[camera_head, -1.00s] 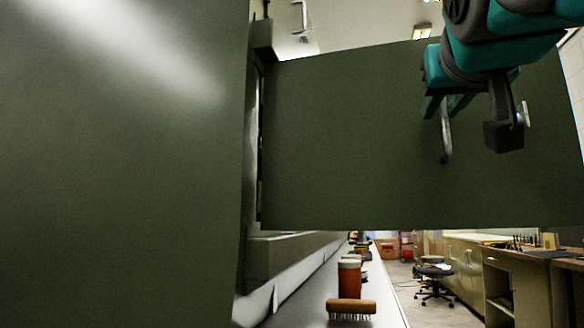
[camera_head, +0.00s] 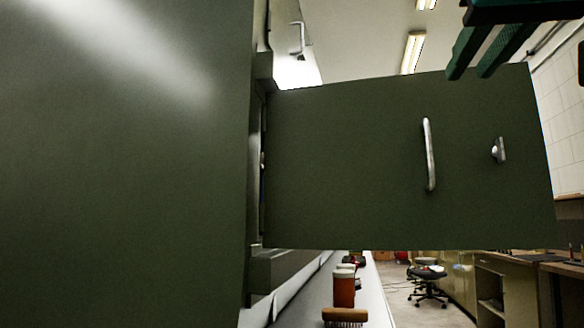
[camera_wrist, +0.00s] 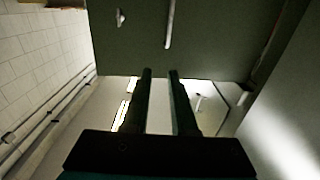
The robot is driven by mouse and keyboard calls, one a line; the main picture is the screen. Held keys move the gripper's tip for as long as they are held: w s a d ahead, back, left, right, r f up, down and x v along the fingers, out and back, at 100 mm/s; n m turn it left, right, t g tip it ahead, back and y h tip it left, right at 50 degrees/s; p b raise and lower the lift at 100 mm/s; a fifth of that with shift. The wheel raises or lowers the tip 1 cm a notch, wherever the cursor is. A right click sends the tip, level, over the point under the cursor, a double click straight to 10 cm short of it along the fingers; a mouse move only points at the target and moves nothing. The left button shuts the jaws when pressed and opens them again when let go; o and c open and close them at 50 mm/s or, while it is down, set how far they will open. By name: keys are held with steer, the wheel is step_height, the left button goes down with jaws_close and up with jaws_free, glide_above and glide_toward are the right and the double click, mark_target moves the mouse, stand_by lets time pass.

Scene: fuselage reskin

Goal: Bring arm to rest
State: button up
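My gripper (camera_head: 467,74) is at the top right of the head view, above the upper edge of a dark green door. Its two fingers are apart with nothing between them. The gripper also shows in the wrist view (camera_wrist: 159,74), its fingers pointing towards the door (camera_wrist: 200,40). In the head view the dark green door (camera_head: 340,165) stands swung out from its hinge side at the left. It bears a silver bar handle (camera_head: 429,155) and a small silver knob (camera_head: 499,150). No part of my gripper covers the handle.
A large dark green panel (camera_head: 120,180) fills the left. Below the door, a brush (camera_head: 345,316) and an orange bottle (camera_head: 344,290) stand on a long pale counter. A stool (camera_head: 427,280) and wooden benches (camera_head: 505,290) are at the lower right.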

stand_by(0.5)
steer(key=w+f+n+g+y, duration=0.1)
steer(key=w+f+g, duration=0.1)
steer(key=w+f, duration=0.45)
steer(key=w+f+g+y, duration=0.15)
steer(key=w+f, duration=0.25)
steer(key=f, duration=0.6)
step_height(320, 180, down, 23)
steer(key=w+n+g+y, duration=0.1)
steer(key=w+g+y, duration=0.1)
steer(key=g, duration=0.4)
steer(key=s+a+f+g, duration=0.1)
steer(key=s+f+g, duration=0.2)
steer(key=s+f, duration=0.3)
steer(key=s+a+f+n+g, duration=0.1)
steer(key=s+f, duration=0.5)
steer(key=f, duration=0.8)
steer(key=s+a+f+g+y, duration=0.1)
steer(key=s+a+f+g, duration=0.2)
steer(key=f, duration=0.7)
steer(key=s+g, duration=0.2)
steer(key=s, duration=0.1)
steer(key=shift+a+n, duration=0.2)
steer(key=shift+n, duration=0.1)
steer(key=shift+a+f+g, duration=0.1)
steer(key=shift+g, duration=0.15)
